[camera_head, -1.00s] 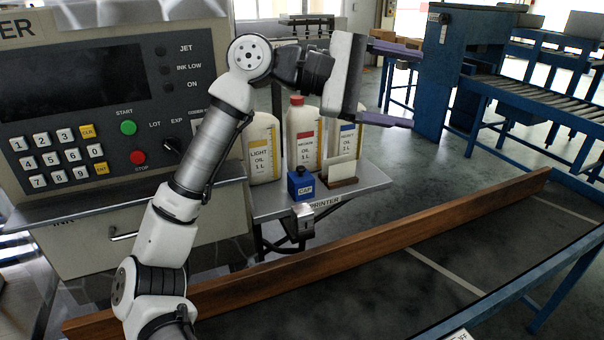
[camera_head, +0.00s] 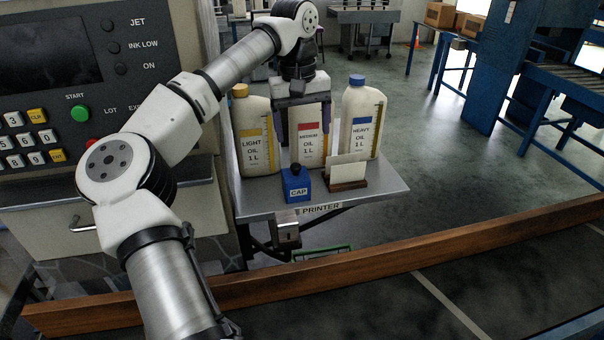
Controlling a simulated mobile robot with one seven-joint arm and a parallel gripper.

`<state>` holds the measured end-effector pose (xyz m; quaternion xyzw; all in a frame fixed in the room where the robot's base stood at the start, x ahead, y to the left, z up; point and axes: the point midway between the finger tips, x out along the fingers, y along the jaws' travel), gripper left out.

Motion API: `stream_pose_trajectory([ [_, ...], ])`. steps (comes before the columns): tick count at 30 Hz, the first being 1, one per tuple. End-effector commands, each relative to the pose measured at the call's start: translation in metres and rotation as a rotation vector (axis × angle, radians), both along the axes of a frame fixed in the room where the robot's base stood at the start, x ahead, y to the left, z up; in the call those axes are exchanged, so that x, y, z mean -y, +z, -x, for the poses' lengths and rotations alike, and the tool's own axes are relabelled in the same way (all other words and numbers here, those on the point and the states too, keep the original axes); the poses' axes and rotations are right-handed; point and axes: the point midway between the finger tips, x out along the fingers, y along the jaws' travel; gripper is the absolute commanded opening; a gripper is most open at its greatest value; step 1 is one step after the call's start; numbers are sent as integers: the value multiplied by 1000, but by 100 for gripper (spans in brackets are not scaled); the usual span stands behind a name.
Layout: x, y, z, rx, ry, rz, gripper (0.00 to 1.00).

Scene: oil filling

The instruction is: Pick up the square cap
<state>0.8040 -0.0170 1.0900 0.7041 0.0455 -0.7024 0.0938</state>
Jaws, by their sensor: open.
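The square cap (camera_head: 297,188) is a blue block with a white CAP label and a dark round knob on top. It stands near the front edge of the grey shelf, before the oil bottles. My gripper (camera_head: 304,138) points down above and behind the cap in this view, in front of the medium oil bottle (camera_head: 312,152). Its two fingers are spread apart with nothing between them that I can see held. The gripper hides the top of the medium oil bottle. Whether it touches the bottle, I cannot tell.
The light oil bottle (camera_head: 257,150) and heavy oil bottle (camera_head: 361,115) stand on either side. A brown holder with white cards (camera_head: 347,172) stands right of the cap on the shelf (camera_head: 385,186). A control panel (camera_head: 50,85) is at left. A wooden rail (camera_head: 400,252) crosses the front.

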Motion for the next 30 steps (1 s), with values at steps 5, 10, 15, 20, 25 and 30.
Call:
stream_pose_trajectory([
  [5,-19,-2,-2,-11,0,-68,79],
  [10,-19,-26,-2,-15,-3,-71,79],
  [15,-19,-59,-1,-14,-2,-69,79],
  [20,-19,-80,-1,-13,-2,-69,79],
  [25,-19,-90,0,-11,-1,-69,79],
  [30,-17,-113,6,-13,-3,-68,79],
])
